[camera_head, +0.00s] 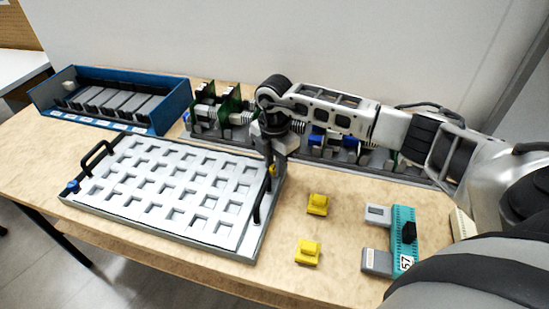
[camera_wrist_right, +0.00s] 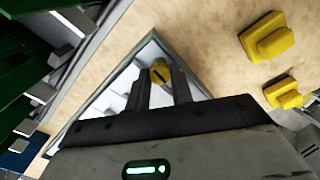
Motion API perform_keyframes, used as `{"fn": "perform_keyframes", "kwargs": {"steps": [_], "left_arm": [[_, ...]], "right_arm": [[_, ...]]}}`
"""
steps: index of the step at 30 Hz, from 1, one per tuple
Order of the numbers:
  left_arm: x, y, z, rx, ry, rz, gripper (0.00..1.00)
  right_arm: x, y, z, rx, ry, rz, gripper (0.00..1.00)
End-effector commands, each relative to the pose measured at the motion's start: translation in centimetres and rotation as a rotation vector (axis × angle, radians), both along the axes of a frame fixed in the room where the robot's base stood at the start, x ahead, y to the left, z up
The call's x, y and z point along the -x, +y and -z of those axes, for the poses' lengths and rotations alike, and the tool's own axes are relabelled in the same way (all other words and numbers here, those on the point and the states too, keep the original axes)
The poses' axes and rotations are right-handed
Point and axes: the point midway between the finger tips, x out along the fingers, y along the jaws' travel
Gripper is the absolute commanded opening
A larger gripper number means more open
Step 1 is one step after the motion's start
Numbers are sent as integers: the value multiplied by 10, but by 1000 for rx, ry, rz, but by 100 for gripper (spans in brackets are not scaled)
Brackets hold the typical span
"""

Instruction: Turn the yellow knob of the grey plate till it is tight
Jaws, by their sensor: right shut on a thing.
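The grey plate (camera_head: 190,238) lies on the table with a white grid of square pockets and two black handles. Its yellow knob (camera_head: 272,170) is at the far right corner, partly hidden by my right gripper (camera_head: 272,158). In the right wrist view the yellow knob (camera_wrist_right: 160,72) shows between the fingertips of my right gripper (camera_wrist_right: 162,84). The right gripper points down and is shut on the knob. A blue knob (camera_head: 73,186) sits at the plate's left corner. My left gripper is not in view.
Two yellow parts (camera_head: 317,204) (camera_head: 308,252) lie right of the plate. A teal module (camera_head: 403,240) marked 57 lies farther right. A blue crate (camera_head: 165,118) stands at the back left. A rack with green boards (camera_head: 228,105) stands behind the plate, close to my right arm.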

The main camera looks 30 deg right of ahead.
Motion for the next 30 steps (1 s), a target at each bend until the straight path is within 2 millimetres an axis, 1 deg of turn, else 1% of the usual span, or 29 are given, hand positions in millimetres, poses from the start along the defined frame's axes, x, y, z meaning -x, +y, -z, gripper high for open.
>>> {"fn": "perform_keyframes", "kwargs": {"steps": [1,21,30], "left_arm": [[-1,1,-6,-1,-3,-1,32],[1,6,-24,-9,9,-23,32],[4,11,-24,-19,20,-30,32]], "right_arm": [[-4,-2,-9,1,-13,48,0],[-4,-2,-9,-2,-13,685,0],[-4,-1,-7,-3,-12,968,0]]}}
